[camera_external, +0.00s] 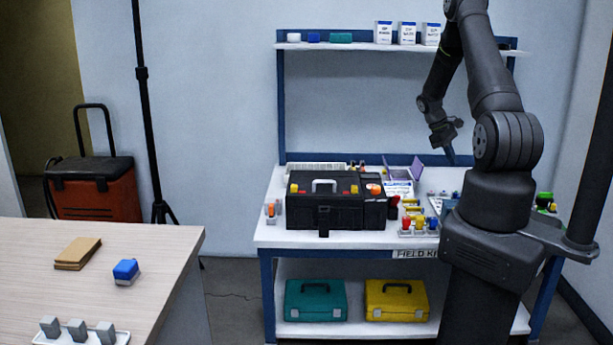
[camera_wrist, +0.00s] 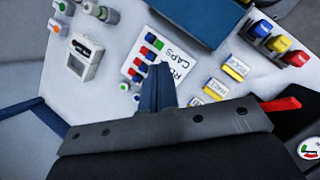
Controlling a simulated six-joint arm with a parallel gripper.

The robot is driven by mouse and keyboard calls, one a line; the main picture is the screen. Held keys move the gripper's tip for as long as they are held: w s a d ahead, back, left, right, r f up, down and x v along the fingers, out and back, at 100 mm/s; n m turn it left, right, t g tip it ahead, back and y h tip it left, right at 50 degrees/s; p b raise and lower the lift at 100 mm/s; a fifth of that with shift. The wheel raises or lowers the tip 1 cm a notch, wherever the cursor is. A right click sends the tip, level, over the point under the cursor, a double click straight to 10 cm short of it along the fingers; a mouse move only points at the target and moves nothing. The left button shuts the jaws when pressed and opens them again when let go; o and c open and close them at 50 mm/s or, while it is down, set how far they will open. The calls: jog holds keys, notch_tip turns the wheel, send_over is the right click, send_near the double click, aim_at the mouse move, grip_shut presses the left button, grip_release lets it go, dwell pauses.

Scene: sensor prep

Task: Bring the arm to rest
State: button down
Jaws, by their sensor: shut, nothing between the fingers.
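My gripper (camera_external: 451,156) is raised above the right part of the white workbench (camera_external: 285,238), pointing down, in the external view. In the wrist view my gripper (camera_wrist: 157,72) shows its dark blue-grey fingers together, with nothing between them. Below the fingers lies a white card marked CAPS (camera_wrist: 165,68) with small red, blue and green caps. The fingers look apart from it.
A black toolbox (camera_external: 325,213) stands on the bench left of my arm. Red, yellow and blue pieces (camera_wrist: 281,43) sit at the wrist view's upper right. A shelf (camera_external: 350,47) with white boxes is behind. A wooden table (camera_external: 140,245) is at left.

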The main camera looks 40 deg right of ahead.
jog(key=s+d+r+m+t+y, duration=0.1)
jog(key=s+d+r+m+t, duration=0.2)
jog(key=r+m, duration=0.3)
jog(key=s+d+r+m+t+y, duration=0.1)
jog(key=s+d+r+m+t, duration=0.15)
jog(key=r, duration=0.55)
jog(key=shift+m, duration=0.35)
jog(key=shift+s+a+f, duration=0.15)
jog(key=shift+f, duration=2.4)
jog(key=c, duration=2)
grip_release()
jog(key=o, duration=1.8)
jog(key=w+d+r, duration=0.5)
jog(key=shift+r, duration=0.15)
jog(key=shift+o, duration=1)
jog(key=shift+w, duration=0.1)
notch_tip(320, 180, down, 10)
jog(key=shift+r, duration=0.15)
